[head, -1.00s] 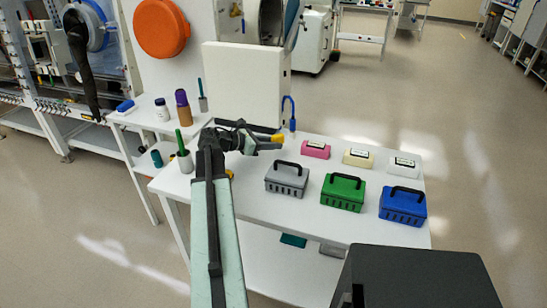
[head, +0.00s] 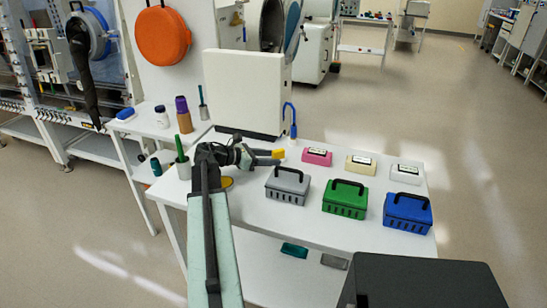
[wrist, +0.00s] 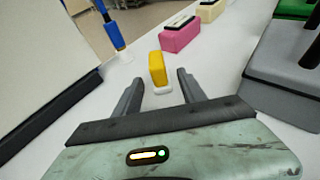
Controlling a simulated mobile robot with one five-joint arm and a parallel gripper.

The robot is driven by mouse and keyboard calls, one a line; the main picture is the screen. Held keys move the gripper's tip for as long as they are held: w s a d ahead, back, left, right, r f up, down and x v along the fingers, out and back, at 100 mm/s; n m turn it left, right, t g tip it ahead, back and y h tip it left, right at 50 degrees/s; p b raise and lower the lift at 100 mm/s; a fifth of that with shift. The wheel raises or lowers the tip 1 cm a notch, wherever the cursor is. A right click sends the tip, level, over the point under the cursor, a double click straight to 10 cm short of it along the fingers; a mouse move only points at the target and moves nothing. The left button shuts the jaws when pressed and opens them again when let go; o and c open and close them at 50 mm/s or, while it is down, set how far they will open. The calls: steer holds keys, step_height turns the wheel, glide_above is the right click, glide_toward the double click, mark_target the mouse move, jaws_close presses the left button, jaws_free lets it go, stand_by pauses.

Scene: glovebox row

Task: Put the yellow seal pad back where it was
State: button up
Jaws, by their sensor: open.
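A yellow block (wrist: 157,68), which I take for the seal pad, stands upright on the white table in the wrist view, with a small white piece at its foot. It also shows in the head view (head: 278,153), at the tip of my gripper (head: 268,157). In the wrist view, the two fingers of my gripper (wrist: 160,92) are spread apart with the block just beyond and between their tips. I see no finger pressing on it. A flat amber patch (head: 227,182) lies on the table, partly hidden by my arm; I cannot tell what it is.
Pink (head: 317,156), cream (head: 361,165) and white (head: 406,173) labelled blocks sit in a row to the right. Grey (head: 287,185), green (head: 345,198) and blue (head: 407,211) handled boxes stand nearer. A white panel (head: 244,92) and a blue hooked stand (head: 293,129) are behind.

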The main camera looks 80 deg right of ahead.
steer(key=p+v, duration=0.3)
steer(key=v, duration=0.7)
steer(key=shift+w+a, duration=0.1)
steer(key=shift+a, duration=0.05)
